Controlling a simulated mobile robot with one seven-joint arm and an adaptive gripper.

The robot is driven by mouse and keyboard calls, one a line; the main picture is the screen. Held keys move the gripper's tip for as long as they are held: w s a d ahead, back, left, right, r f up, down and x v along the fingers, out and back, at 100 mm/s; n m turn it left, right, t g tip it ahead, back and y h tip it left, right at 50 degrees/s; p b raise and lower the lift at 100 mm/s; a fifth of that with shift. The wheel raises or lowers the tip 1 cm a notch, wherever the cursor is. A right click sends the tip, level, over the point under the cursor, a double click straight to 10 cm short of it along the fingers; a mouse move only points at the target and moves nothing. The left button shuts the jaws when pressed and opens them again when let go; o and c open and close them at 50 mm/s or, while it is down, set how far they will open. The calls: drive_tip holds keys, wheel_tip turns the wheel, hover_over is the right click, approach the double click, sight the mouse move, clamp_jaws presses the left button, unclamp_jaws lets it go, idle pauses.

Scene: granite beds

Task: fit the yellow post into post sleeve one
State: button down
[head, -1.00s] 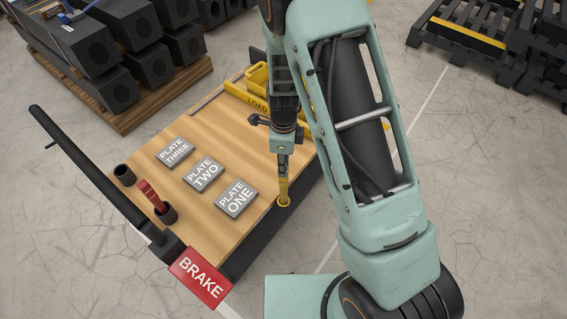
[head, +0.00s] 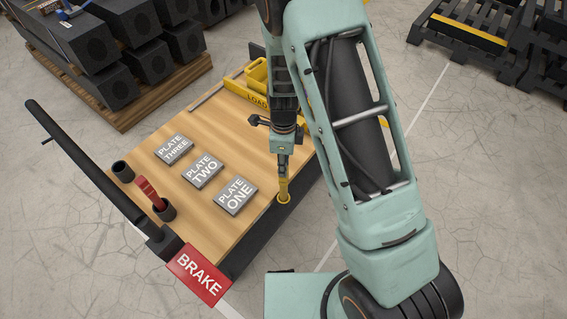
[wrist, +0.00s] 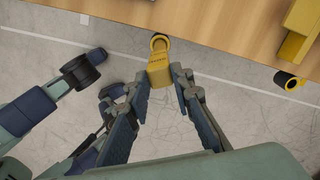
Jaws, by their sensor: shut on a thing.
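My gripper (head: 283,168) is shut on the yellow post (head: 283,186) at the right edge of the wooden cart deck, beside the plate marked PLATE ONE (head: 235,195). The post is roughly upright, its lower end at a yellow ring (head: 283,199) on the deck edge. In the wrist view, my fingertips (wrist: 162,78) hold the yellow post (wrist: 158,70) from both sides. The yellow ring (wrist: 159,41) shows just beyond it, at the deck edge. I cannot tell how deep the post sits in the ring. No sleeve number is readable.
The cart deck (head: 225,140) also carries PLATE TWO (head: 203,171) and PLATE THREE (head: 174,149). A red BRAKE sign (head: 199,276) and black handle (head: 90,170) stand at the near end. A yellow-rimmed black sleeve (wrist: 289,80) shows at right in the wrist view.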

drive_tip(key=shift+f, duration=0.3)
drive_tip(key=c, duration=1.6)
unclamp_jaws()
wheel_tip(320, 180, up, 5)
drive_tip(key=p, duration=0.4)
wheel_tip(320, 180, up, 12)
